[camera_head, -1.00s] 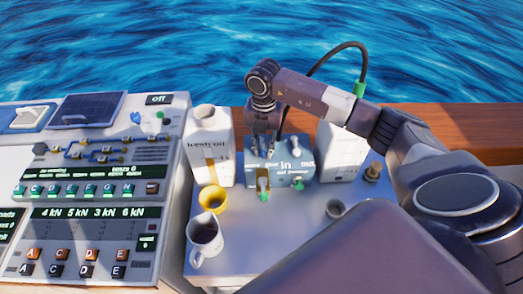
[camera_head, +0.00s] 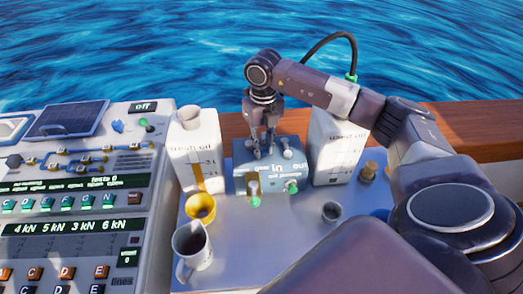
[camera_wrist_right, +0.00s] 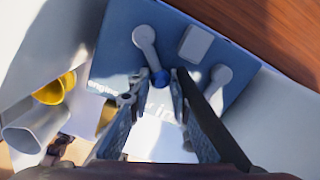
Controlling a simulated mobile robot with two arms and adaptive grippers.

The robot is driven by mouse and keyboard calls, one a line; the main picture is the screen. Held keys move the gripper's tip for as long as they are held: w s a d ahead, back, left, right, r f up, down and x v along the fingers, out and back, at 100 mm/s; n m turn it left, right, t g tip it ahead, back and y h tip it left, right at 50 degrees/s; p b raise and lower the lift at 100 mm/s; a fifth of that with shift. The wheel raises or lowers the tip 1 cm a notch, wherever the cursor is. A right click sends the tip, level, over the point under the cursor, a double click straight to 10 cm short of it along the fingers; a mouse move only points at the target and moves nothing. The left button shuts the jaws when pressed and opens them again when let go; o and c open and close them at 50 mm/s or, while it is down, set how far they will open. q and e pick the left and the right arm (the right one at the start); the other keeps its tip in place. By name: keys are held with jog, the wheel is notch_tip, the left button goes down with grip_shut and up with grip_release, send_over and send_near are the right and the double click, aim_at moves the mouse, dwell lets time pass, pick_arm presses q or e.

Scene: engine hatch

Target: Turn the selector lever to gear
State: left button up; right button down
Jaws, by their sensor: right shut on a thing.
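The blue-grey engine box (camera_head: 241,181) stands on the table in the head view, with "gear", "in" and "out" lettered on it. It also shows in the right wrist view (camera_wrist_right: 115,55). There, a grey lever (camera_wrist_right: 146,42) with a blue knob (camera_wrist_right: 160,77) runs from a round pivot on the box top. My right gripper (camera_head: 263,150) points down over the box's left part. Its fingers (camera_wrist_right: 160,76) are shut on the blue-knobbed lever's end. I cannot tell which label the lever points at. My left gripper is not in view.
A second grey lever (camera_wrist_right: 221,75) and a square block (camera_wrist_right: 195,43) are on the box top. White oil containers (camera_head: 206,140) (camera_head: 335,150) flank the box. A yellow cup (camera_head: 201,208) and a metal jug (camera_head: 192,247) stand front left. A control panel (camera_head: 70,215) is further left.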

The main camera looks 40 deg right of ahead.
aim_at(264, 149)
jog(key=shift+d+r, duration=0.1)
dwell(0.4)
jog(key=c, duration=1.8)
grip_release()
jog(key=shift+o, duration=0.2)
notch_tip(264, 149, up, 12)
